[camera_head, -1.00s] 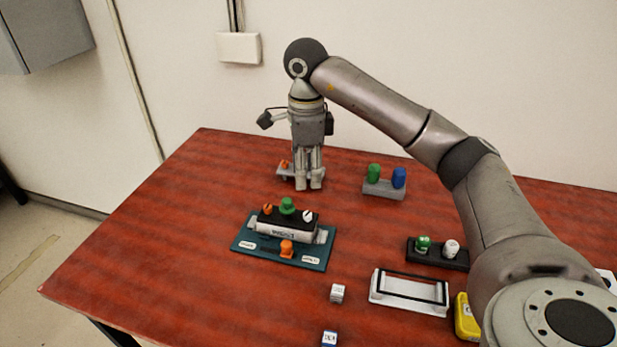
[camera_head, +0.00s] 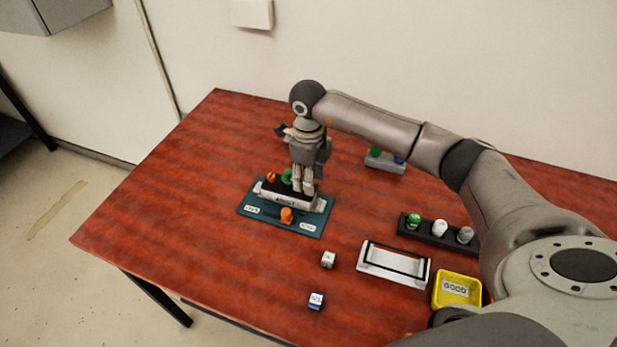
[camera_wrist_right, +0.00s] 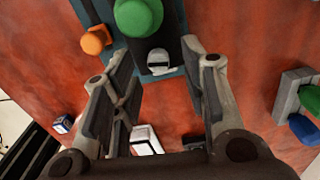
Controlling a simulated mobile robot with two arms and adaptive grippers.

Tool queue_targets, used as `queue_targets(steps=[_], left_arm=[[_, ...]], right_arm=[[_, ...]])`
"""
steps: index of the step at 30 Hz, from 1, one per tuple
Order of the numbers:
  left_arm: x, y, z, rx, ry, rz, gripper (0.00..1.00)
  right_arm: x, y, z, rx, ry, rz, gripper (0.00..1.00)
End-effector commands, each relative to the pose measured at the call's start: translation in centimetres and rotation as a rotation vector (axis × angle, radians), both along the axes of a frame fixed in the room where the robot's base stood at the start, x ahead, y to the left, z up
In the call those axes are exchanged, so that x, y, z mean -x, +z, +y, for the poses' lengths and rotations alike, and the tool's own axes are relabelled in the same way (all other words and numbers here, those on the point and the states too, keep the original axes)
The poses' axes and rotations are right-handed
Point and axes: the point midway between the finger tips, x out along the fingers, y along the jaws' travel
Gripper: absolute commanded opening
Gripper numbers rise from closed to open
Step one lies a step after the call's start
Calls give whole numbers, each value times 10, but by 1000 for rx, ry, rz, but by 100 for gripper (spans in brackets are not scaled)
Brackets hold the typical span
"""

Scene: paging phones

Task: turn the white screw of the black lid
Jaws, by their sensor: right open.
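The black lid (camera_head: 281,189) lies on the white unit (camera_head: 272,195) on the teal plate (camera_head: 262,219), with an orange screw (camera_head: 272,177) and a green knob (camera_head: 287,177). My right gripper (camera_head: 308,191) points down over the lid's right end and hides the white screw in the head view. In the right wrist view, the white screw (camera_wrist_right: 158,60) with its dark slot shows on the lid (camera_wrist_right: 169,24), between the fingers of my open right gripper (camera_wrist_right: 160,55). The fingers appear apart from it. My left gripper is out of view.
An orange knob (camera_head: 287,215) stands on the plate's front. A grey holder (camera_head: 384,164) with green and blue pegs is behind. To the right are a black rack (camera_head: 428,236), a white tray (camera_head: 393,275) and a yellow bin (camera_head: 457,302). Two dice (camera_head: 328,259) (camera_head: 316,300) lie in front.

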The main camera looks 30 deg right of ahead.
Motion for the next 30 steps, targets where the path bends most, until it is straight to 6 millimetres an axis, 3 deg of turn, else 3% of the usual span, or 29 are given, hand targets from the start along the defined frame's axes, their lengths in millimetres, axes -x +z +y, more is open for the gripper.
queue_targets(steps=[6, 15, 24, 30], left_arm=[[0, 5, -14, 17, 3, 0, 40], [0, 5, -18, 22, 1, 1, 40], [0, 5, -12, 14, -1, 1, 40], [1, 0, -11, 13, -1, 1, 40]], right_arm=[[0, -18, 1, -1, 1, 0, 40], [0, -20, 1, -1, 1, -2, 39], [0, -20, 1, -1, 1, -2, 0], [-1, -21, 0, -1, 22, -3, 0]])
